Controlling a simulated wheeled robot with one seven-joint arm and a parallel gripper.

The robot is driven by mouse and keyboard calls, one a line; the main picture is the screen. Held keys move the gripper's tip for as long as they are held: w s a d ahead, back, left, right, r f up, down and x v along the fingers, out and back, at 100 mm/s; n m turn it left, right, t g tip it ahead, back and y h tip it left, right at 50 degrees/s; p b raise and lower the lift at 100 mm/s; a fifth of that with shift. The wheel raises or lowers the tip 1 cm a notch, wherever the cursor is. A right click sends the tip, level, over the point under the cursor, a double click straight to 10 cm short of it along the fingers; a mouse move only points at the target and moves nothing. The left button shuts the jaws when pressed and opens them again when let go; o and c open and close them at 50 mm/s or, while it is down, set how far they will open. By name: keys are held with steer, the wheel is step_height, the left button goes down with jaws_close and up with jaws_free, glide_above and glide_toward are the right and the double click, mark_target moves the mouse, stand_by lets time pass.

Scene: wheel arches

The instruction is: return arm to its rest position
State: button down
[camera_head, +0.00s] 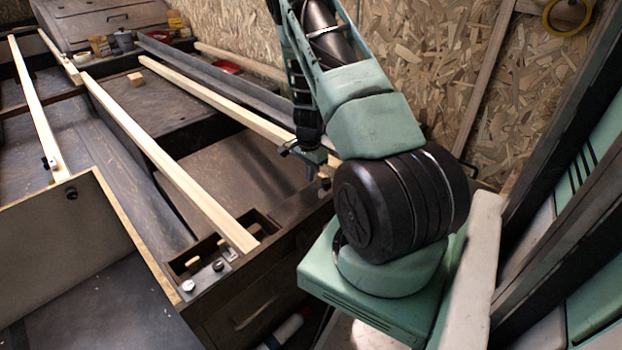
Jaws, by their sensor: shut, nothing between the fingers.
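My arm (375,125), teal with black joints, rises from its teal base at the right of the bench. It bends up toward the top of the view, and a dark slim part comes back down. My gripper (309,170) hangs at the lower end of that part, pointing down over the right end of the workbench. It looks shut and holds nothing. The fingertips are small and dark here, so their exact height above the bench is hard to tell.
Long pale wooden strips (165,160) lie across the dark workbench (170,215). A small wood block (136,79) and a red dish (227,67) sit farther back. A chipboard wall (440,60) stands close behind my arm. A yellow tape roll (549,20) is at top right.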

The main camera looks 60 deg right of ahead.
step_height(320, 180, up, 5)
steer(key=shift+r+p, duration=0.15)
steer(key=shift+p, duration=0.55)
steer(key=w+a+r+n+y, duration=0.1)
steer(key=w+a+r+n, duration=0.25)
steer(key=a, duration=0.55)
steer(key=w+a+r+n, duration=0.3)
steer(key=w+a+r, duration=0.2)
steer(key=a, duration=0.4)
steer(key=s+a+r+n+y, duration=0.1)
steer(key=a+r+n, duration=0.2)
steer(key=a, duration=0.5)
steer(key=s+a+r+n, duration=0.1)
steer(key=a+r+n, duration=0.3)
steer(key=a, duration=0.5)
steer(key=s+a+r+n+h, duration=0.1)
steer(key=s+a+r+n, duration=0.3)
steer(key=s+a+n, duration=0.55)
steer(key=s+a+r+n, duration=0.45)
steer(key=s+a, duration=0.25)
steer(key=s, duration=0.5)
step_height(320, 180, up, 30)
steer(key=p, duration=3)
steer(key=shift+s+a+n, duration=0.2)
steer(key=shift+n, duration=0.15)
